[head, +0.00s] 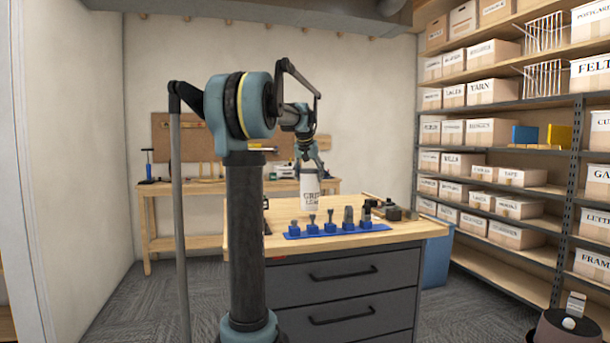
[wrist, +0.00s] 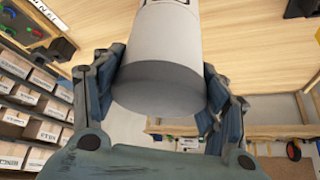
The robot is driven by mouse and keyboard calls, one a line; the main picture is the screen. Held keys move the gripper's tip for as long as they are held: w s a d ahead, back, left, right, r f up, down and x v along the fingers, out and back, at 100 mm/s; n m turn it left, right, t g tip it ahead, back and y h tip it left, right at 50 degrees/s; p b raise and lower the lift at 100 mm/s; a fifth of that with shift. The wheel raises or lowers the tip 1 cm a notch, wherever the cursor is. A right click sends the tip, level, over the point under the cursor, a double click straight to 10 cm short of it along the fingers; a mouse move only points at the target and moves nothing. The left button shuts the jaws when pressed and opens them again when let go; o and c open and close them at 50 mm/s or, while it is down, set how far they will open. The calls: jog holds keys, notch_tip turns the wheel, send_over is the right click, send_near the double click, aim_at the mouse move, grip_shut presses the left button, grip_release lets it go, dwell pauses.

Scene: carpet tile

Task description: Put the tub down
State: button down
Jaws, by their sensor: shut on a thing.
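The tub (head: 310,192) is a white cylinder with dark lettering, upright at the workbench (head: 420,231) in the head view. My gripper (head: 311,170) comes down from above and is shut on its upper end. In the wrist view the tub (wrist: 165,45) fills the top middle, its grey end towards the camera. The fingers of my gripper (wrist: 160,90) press on both sides of it. The tub's far end is cut off there. I cannot tell whether its base touches the wooden top.
A blue rack (head: 337,231) with several dark tool bits lies on the bench, just in front of the tub. Dark tools (head: 392,212) lie to its right. Shelves (head: 500,180) of labelled boxes line the right wall. A second bench (head: 150,190) stands at the back wall.

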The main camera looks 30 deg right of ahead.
aim_at(310, 183)
jog(key=shift+f, duration=1.75)
jog(key=shift+c, duration=1.6)
grip_release()
